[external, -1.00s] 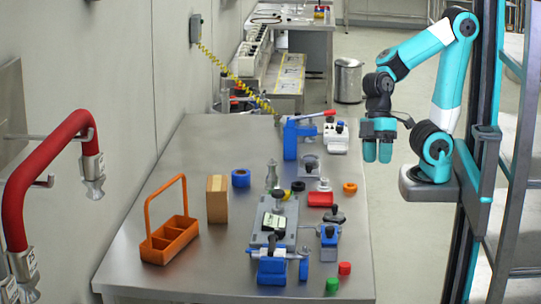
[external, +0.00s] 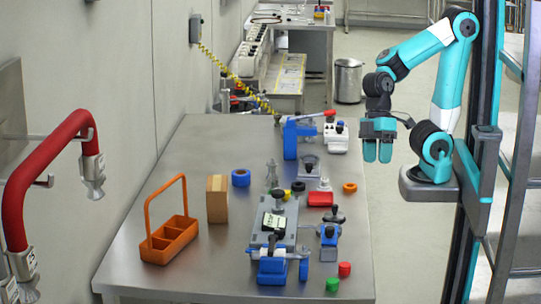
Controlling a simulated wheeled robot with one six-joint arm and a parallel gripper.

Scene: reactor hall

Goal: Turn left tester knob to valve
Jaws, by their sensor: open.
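A grey device (external: 259,233) lies on the steel table (external: 150,237), with a small pale-faced box (external: 274,221) on it and black knobs on top. A white unit (external: 335,145) with a red part and a blue part stands at the table's back right. I cannot tell which of these is the tester, and the knob's markings are too small to read. My gripper (external: 377,153) hangs pointing down beyond the table's right edge. Its two teal fingers are apart and hold nothing. It touches none of the table's objects.
A blue clamp (external: 272,271) stands at the front and a blue stand (external: 290,142) at the back. An orange caddy (external: 168,254) and wooden block (external: 217,199) are on the left. A red block (external: 320,199) and small coloured parts lie around. A red pipe (external: 45,165) rises at left.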

